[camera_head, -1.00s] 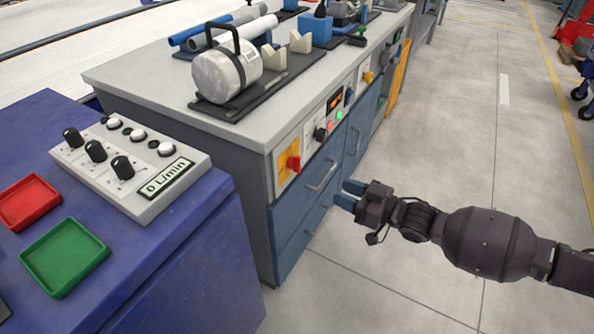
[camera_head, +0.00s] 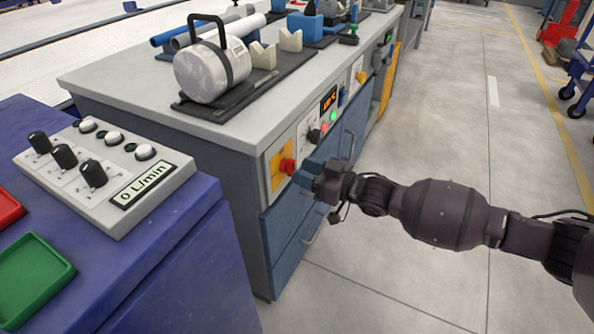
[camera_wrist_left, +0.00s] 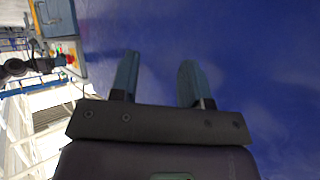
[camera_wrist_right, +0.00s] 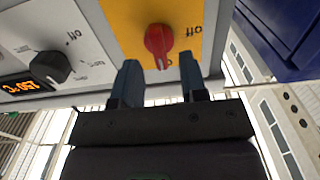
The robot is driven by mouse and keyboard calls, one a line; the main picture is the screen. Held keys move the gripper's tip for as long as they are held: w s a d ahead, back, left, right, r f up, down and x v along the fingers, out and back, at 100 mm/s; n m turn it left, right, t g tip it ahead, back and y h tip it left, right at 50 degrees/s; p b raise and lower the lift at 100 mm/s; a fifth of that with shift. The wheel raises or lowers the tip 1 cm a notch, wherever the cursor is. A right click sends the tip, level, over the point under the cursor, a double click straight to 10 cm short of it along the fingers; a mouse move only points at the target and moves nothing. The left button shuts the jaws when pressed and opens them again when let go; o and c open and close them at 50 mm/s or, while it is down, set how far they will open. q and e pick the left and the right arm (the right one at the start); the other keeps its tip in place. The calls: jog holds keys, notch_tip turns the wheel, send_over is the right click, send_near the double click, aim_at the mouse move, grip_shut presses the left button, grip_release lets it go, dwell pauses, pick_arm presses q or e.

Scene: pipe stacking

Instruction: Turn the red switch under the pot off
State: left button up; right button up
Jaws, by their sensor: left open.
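The red switch (camera_head: 287,167) sits on a yellow plate (camera_head: 276,172) at the near end of the bench's front panel. A grey cylindrical vessel with a black handle (camera_head: 212,72), seemingly the pot, stands on the bench top above it. My right gripper (camera_head: 307,174) is close in front of the panel, just right of the switch. In the right wrist view, the red switch (camera_wrist_right: 158,42) lies just beyond the gap between the open, empty fingers (camera_wrist_right: 158,80); an "off" label is beside it. My left gripper (camera_wrist_left: 158,82) is open and empty over a blue surface.
A black knob (camera_wrist_right: 50,66) and an orange display (camera_wrist_right: 20,86) are beside the switch plate. Blue drawers (camera_head: 290,235) with handles lie below the panel. A control box (camera_head: 105,175) stands on the blue table at left. Floor (camera_head: 440,110) right of the bench is clear.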

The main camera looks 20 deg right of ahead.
aim_at(289, 167)
jog(key=shift+x, duration=1.05)
grip_shut()
